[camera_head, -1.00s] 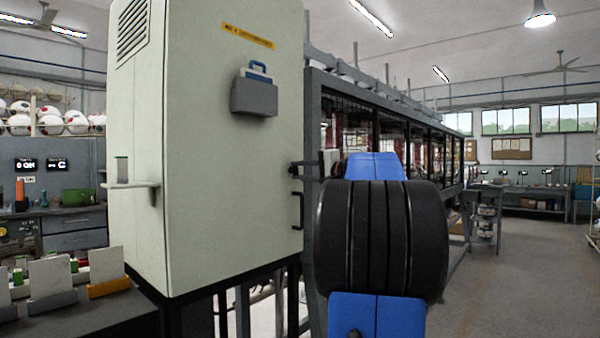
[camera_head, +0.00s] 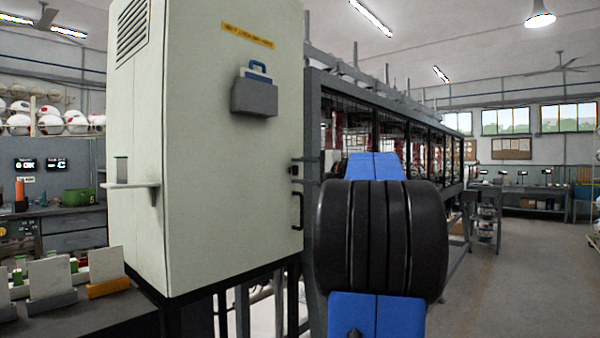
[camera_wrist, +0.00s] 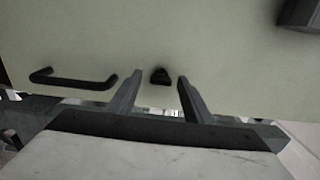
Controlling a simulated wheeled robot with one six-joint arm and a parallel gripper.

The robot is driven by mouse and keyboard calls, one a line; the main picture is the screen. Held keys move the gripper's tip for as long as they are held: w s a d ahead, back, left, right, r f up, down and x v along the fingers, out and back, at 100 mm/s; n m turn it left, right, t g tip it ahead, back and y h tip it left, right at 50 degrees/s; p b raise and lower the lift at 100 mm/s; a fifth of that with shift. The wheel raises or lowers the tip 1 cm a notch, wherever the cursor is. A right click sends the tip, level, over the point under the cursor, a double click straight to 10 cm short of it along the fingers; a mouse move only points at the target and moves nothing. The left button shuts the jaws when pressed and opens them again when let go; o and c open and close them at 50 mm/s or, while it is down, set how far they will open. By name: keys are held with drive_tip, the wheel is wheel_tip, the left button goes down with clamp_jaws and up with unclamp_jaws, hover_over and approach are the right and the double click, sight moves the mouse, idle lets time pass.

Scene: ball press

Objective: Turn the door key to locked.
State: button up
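The door key (camera_wrist: 160,77) is a small dark piece on the pale green cabinet door (camera_wrist: 220,50). In the wrist view it shows between and just beyond the fingertips of my gripper (camera_wrist: 159,80). The two grey fingers are apart, with a gap on each side of the key. I see no contact. In the head view the key (camera_head: 293,170) is a tiny dark spot near the right edge of the cabinet door (camera_head: 225,150). Which way it is turned cannot be read. My arm hides most of my gripper in the head view.
A black door handle (camera_wrist: 73,78) lies left of the key in the wrist view. It is below the key in the head view (camera_head: 298,210). A long framed machine (camera_head: 400,140) stands behind my arm.

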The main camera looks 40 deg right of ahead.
drive_tip(key=s+d, duration=0.1)
drive_tip(key=s, duration=1.6)
drive_tip(key=shift+s+d, duration=0.15)
drive_tip(key=shift+s, duration=0.05)
idle(0.3)
drive_tip(key=w+a+f+n+g+y, duration=0.2)
drive_tip(key=w+a+f+n+g, duration=0.15)
drive_tip(key=a+f, duration=0.95)
drive_tip(key=w+a+f+n+g+y, duration=0.15)
drive_tip(key=a+f+g, duration=0.55)
drive_tip(key=a, duration=1)
drive_tip(key=s+a+f+n+g+h, duration=0.1)
drive_tip(key=s+a+f+n, duration=0.3)
drive_tip(key=f, duration=0.4)
drive_tip(key=s+a+f+n+h, duration=0.2)
drive_tip(key=s+a+f+n, duration=0.2)
drive_tip(key=s+f, duration=0.3)
drive_tip(key=s+a+f+n+g+h, duration=0.1)
drive_tip(key=s+a+f+n, duration=0.3)
drive_tip(key=f, duration=0.6)
drive_tip(key=shift+s+a+f+g+h, duration=0.35)
drive_tip(key=shift+s+a, duration=0.15)
drive_tip(key=shift+s, duration=0.7)
